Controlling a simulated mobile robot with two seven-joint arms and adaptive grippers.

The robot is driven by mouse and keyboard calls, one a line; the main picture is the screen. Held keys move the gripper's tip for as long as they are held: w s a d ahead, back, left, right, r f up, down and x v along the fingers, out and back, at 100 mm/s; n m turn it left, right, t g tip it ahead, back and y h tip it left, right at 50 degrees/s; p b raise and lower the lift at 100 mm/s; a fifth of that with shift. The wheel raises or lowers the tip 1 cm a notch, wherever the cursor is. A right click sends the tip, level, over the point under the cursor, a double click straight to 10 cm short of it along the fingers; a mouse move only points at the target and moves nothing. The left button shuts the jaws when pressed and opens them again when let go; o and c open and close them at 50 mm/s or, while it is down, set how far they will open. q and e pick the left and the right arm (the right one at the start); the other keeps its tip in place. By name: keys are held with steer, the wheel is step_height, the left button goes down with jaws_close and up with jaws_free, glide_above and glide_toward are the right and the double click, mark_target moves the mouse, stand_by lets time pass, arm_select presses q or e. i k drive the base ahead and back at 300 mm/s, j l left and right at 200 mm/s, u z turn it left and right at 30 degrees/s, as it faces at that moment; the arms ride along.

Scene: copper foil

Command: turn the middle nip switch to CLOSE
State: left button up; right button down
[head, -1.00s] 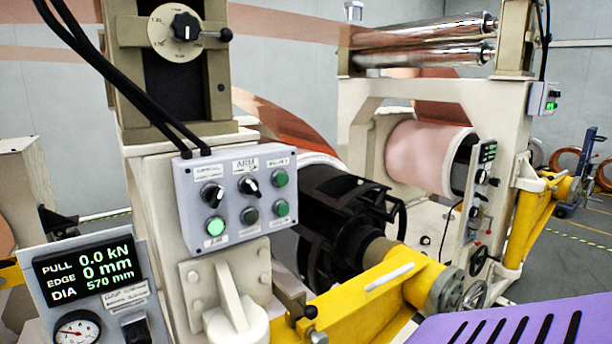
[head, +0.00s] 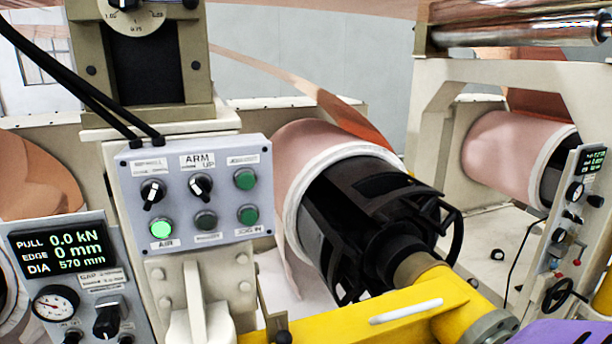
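No switch in the head view can be read for certain as the middle nip switch. A grey control box (head: 262,200) on the near cream stand has two black rotary switches with white pointer marks. The left switch (head: 153,193) sits under a blurred label. The right switch (head: 201,188) sits under a label reading "ARM UP". Below them are a lit green button (head: 161,228) and a dark button (head: 206,220), with two green buttons at the right. Neither of my grippers is in view.
A display (head: 62,248) at lower left reads 0.0 kN, 0 mm, 570 mm, with a gauge (head: 54,305) and black knob (head: 107,318) below. A yellow arm (head: 400,318) and black chuck (head: 375,215) stand right of the box. A far-right panel (head: 560,235) carries small controls.

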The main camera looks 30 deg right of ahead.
mark_target(152, 193)
steer(key=l, duration=0.6)
steer(key=k+l, duration=0.15)
steer(key=l, duration=0.45)
steer(key=k+z, duration=0.35)
steer(key=i, duration=0.15)
